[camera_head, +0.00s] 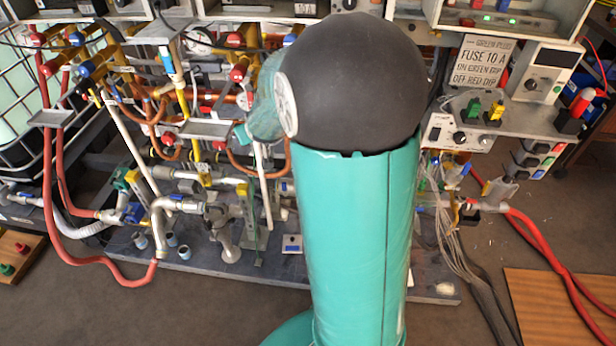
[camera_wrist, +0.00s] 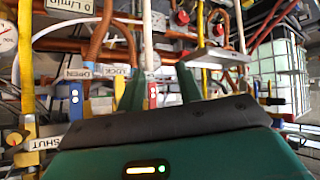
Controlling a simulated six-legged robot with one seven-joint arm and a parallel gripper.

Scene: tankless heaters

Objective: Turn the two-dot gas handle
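In the wrist view my gripper (camera_wrist: 160,74) shows as two green fingers standing apart, with nothing visibly held between them. A blue handle (camera_wrist: 75,98) with small light dots, under an OPEN label, is left of the fingers. It may be the two-dot gas handle, but the dots are too small to count surely. A narrow blue and red piece (camera_wrist: 152,94) shows between the fingers, behind them; I cannot tell its dots. In the head view my arm's teal link and black joint cover the middle, and my fingertips are hidden.
Copper pipes (camera_wrist: 120,28) and a yellow pipe (camera_wrist: 27,55) crowd the wrist view. A SHUT label (camera_wrist: 46,143) is at lower left. In the head view, red hoses (camera_head: 560,260) lie right, a caged tank (camera_head: 18,110) stands left, and open floor (camera_head: 190,310) is in front.

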